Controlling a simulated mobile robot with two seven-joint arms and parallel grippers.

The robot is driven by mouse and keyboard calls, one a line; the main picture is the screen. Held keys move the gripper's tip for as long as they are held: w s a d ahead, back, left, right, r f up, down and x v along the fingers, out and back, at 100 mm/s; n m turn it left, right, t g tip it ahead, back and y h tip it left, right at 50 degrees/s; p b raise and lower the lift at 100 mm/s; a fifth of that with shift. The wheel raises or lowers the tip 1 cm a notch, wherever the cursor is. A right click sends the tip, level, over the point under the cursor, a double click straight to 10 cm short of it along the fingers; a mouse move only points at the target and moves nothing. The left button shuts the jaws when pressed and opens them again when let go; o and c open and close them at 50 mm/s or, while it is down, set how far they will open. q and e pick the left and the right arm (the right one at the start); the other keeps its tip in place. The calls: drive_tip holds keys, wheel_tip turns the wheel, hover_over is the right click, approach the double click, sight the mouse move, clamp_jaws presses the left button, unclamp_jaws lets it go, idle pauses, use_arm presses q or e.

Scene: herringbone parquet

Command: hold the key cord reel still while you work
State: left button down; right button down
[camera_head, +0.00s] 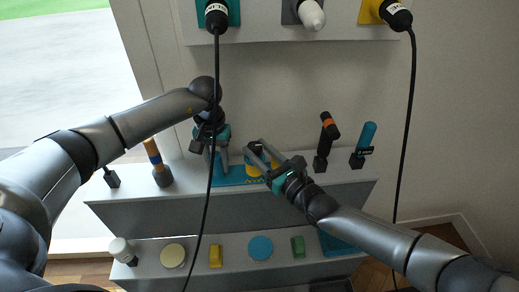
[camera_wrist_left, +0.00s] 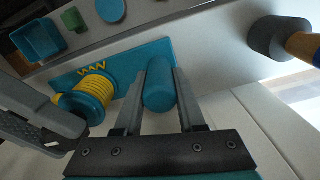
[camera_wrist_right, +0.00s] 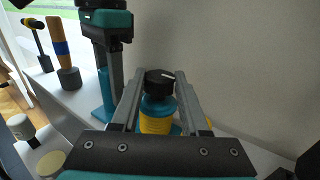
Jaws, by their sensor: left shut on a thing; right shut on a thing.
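The key cord reel, a teal spool wound with yellow cord, stands on a teal base plate (camera_head: 229,177) on the shelf. Its yellow winding (camera_wrist_left: 97,84) shows clearly in the left wrist view. A dark knob with a white mark (camera_wrist_right: 160,81) tops it in the right wrist view. A teal post (camera_wrist_left: 159,88) rises from the same plate beside the reel. My left gripper (camera_head: 217,158) is shut on this post, one finger on either side. My right gripper (camera_head: 256,158) is shut on the dark knob; its fingers partly hide the reel in the head view.
Upright handled tools stand left (camera_head: 157,163) and right (camera_head: 326,140) on the shelf. A lower ledge holds a yellow block (camera_head: 216,256), discs and a teal tray (camera_head: 337,243). Black cables (camera_head: 212,130) hang from plugs above; one crosses in front of the shelf near my left gripper.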

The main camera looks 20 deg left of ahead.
drive_tip(key=shift+s+a+m+t+h, duration=0.2)
drive_tip(key=shift+m+t+h, duration=0.25)
drive_tip(key=shift+m+t, duration=0.25)
drive_tip(key=shift+s+a+m+t+h, duration=0.15)
drive_tip(key=shift+m+t+h, duration=0.35)
drive_tip(key=shift+t, duration=0.3)
drive_tip(key=shift+r+m+t+h, duration=0.2)
drive_tip(key=shift+m+t+h, duration=0.3)
drive_tip(key=shift+t, duration=0.1)
drive_tip(key=shift+m+t+h, duration=0.4)
drive_tip(key=shift+t+h, duration=0.1)
drive_tip(key=shift+h, duration=0.05)
drive_tip(key=shift+c, duration=1.9)
unclamp_jaws()
drive_tip(key=shift+d+f, duration=0.1)
drive_tip(key=shift+f, duration=0.05)
drive_tip(key=shift+d, duration=0.15)
